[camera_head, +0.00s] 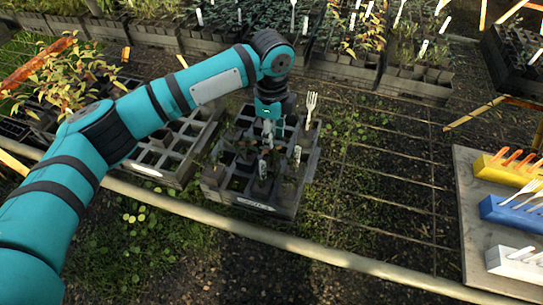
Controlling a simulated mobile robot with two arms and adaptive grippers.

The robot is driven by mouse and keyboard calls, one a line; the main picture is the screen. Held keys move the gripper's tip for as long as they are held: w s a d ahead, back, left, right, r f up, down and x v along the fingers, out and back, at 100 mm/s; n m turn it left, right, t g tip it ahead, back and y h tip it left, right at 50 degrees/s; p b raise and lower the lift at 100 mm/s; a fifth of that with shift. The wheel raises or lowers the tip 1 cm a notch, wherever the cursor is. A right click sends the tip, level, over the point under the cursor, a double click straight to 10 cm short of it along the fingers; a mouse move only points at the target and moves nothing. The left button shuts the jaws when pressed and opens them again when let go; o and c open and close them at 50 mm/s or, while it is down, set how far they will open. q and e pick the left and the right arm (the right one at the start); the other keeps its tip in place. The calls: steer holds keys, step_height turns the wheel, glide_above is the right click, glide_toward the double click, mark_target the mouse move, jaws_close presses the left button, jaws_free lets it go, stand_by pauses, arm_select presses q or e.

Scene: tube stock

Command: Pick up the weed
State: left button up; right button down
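My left gripper (268,127) reaches down over the dark tube crate (250,203) in the middle of the view. It is small and partly hidden by my own wrist, so I cannot see whether its fingers are apart or closed on anything. Small dark seedlings stand in several cells of this crate, with white labels among them. I cannot tell a weed apart from the seedlings. A pale fork (311,104) stands upright at the crate's back right corner, to the right of the gripper. My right gripper is not in view.
A crate with mostly empty cells (175,150) stands just left. Crates of plants line the back. A board (466,205) at the right bears yellow (490,172), blue (500,212) and white (512,262) holders.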

mark_target(271, 158)
arm_select(q)
steer(key=shift+f+p, duration=0.5)
steer(key=shift+f, duration=2.15)
jaws_close()
